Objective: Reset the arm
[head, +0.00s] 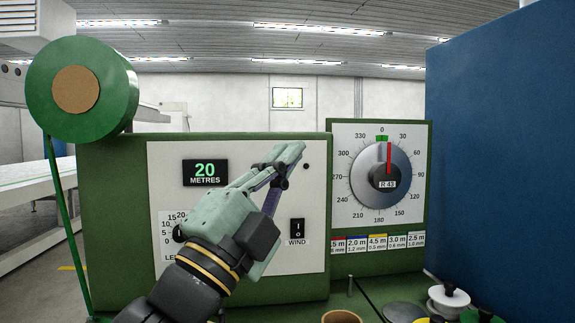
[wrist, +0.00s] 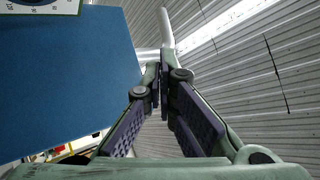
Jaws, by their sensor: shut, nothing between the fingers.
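My gripper (head: 290,158) is raised in front of the green machine's white panel (head: 230,262) in the head view, pointing up and to the right. Its fingers are shut with nothing between them. In the wrist view the closed fingers (wrist: 160,70) point up toward the ceiling. The gripper covers part of the panel, including some of the lower left dial (head: 168,232). The display (head: 206,172) reads 20 METRES. The WIND switch (head: 297,228) sits just right of the gripper.
A round dial (head: 381,174) with a red pointer near 0 stands on the right. A blue wall panel (head: 500,150) rises beyond it. A green reel (head: 105,85) is at upper left. Several spools, including a white one (head: 447,302), sit at lower right.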

